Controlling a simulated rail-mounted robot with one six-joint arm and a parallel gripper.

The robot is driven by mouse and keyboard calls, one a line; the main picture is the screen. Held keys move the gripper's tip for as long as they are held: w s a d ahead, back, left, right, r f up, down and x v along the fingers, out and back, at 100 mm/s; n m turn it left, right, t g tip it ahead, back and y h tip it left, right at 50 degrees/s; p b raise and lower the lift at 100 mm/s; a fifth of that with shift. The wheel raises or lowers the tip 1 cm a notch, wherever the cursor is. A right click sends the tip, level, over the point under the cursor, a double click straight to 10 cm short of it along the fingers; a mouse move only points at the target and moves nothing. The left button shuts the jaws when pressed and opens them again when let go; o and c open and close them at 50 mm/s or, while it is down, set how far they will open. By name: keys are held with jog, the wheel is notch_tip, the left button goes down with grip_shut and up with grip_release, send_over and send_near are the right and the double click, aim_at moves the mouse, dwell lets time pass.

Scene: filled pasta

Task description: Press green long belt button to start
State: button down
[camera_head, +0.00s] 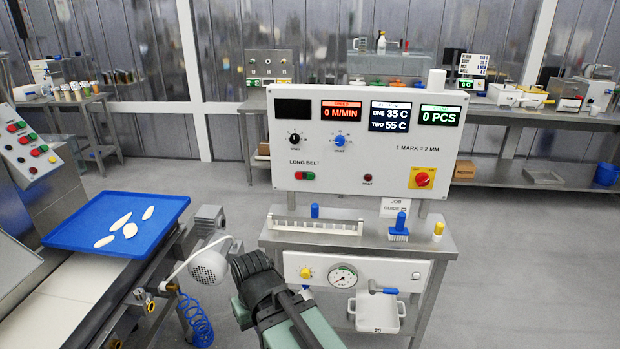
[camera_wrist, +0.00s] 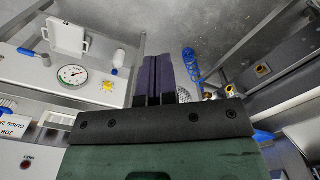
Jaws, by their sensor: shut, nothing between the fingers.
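The long belt button pair is on the white control panel (camera_head: 365,215), under the words LONG BELT. The green button (camera_head: 310,175) sits right beside the red button (camera_head: 299,175). The panel's speed display (camera_head: 341,111) reads 0 M/MIN. My gripper shows in the wrist view (camera_wrist: 157,80) with its two dark fingers together and nothing between them. In the head view the dark wrist is low in front of the panel's table, below and left of the buttons and clearly apart from them. The fingertips are hard to make out there. The long belt buttons are not visible in the wrist view.
A blue tray (camera_head: 85,240) with pale pieces lies at left, near a motor (camera_head: 208,267). Open floor lies to the right.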

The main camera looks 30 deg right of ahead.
aim_at(311, 176)
jog(key=w+d+f+m+t+y+b, duration=0.2)
jog(key=w+d+m+t+b, duration=0.5)
jog(key=w+d, duration=1.4)
jog(key=w+d+r+m+t+p, duration=0.1)
jog(key=w+d+r+m+t, duration=0.2)
jog(key=w+d+m, duration=0.3)
jog(key=w+d+r+m+t+h, duration=0.1)
jog(key=w+d+r+m+t, duration=0.2)
jog(key=w+d+m, duration=0.3)
jog(key=w+m, duration=0.2)
jog(key=w, duration=0.1)
jog(key=shift+w+d+r+h+p, duration=0.3)
jog(key=shift+d+r+p, duration=0.05)
jog(key=shift+r+p, duration=0.05)
jog(key=shift+w+d, duration=0.9)
jog(key=shift+w, duration=0.25)
jog(key=shift+w+d, duration=0.85)
jog(key=shift+w, duration=0.35)
jog(key=shift+w+d, duration=0.9)
jog(key=shift+w, duration=0.25)
